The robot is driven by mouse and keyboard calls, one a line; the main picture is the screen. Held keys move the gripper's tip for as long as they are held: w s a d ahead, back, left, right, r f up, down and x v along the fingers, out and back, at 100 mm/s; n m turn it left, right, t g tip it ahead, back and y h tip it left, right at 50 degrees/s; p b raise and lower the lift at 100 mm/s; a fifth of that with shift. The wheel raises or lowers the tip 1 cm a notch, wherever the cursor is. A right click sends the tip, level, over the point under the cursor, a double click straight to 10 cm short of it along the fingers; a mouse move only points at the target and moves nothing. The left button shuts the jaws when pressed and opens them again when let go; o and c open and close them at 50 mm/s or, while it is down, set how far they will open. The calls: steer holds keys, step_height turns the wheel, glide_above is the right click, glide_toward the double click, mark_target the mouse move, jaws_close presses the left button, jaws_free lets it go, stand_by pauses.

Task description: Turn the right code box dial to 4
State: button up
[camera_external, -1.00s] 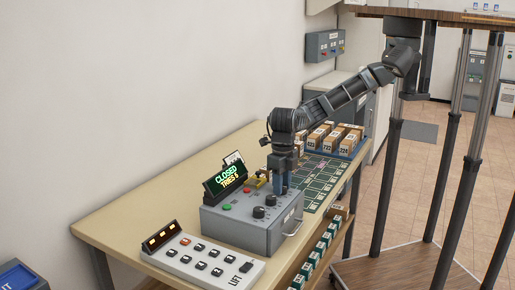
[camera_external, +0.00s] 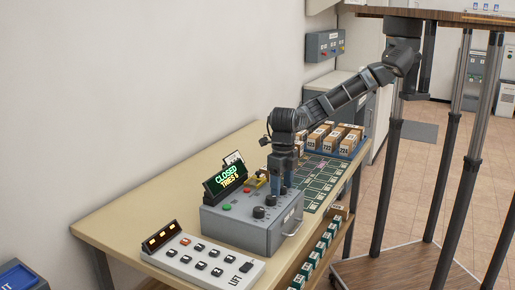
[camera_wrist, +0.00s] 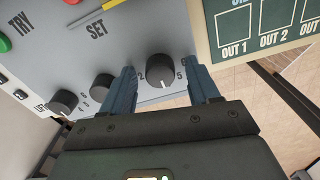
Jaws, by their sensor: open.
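The grey code box (camera_external: 248,235) stands on the table, with a lit sign (camera_external: 227,180) reading CLOSED and a line of tries below. In the wrist view its panel (camera_wrist: 140,30) carries three black dials in a row. The right dial (camera_wrist: 160,68) lies between the fingers of my gripper (camera_wrist: 163,82), which is open, one blue finger on each side. The dial's white mark points toward the lower side; a 2 and a 5 show beside it. Whether the fingers touch it, I cannot tell. In the external view my gripper (camera_external: 280,187) points down over the box's far end and hides this dial.
A lift panel (camera_external: 205,260) with several buttons is in front of the box. A green sorting mat (camera_external: 318,180) and a tray of numbered parcels (camera_external: 340,140) lie behind.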

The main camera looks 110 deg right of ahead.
mark_target(282, 186)
step_height(282, 186, up, 8)
steer(key=shift+f+b, duration=0.1)
steer(key=shift+b, duration=0.2)
stand_by(0.3)
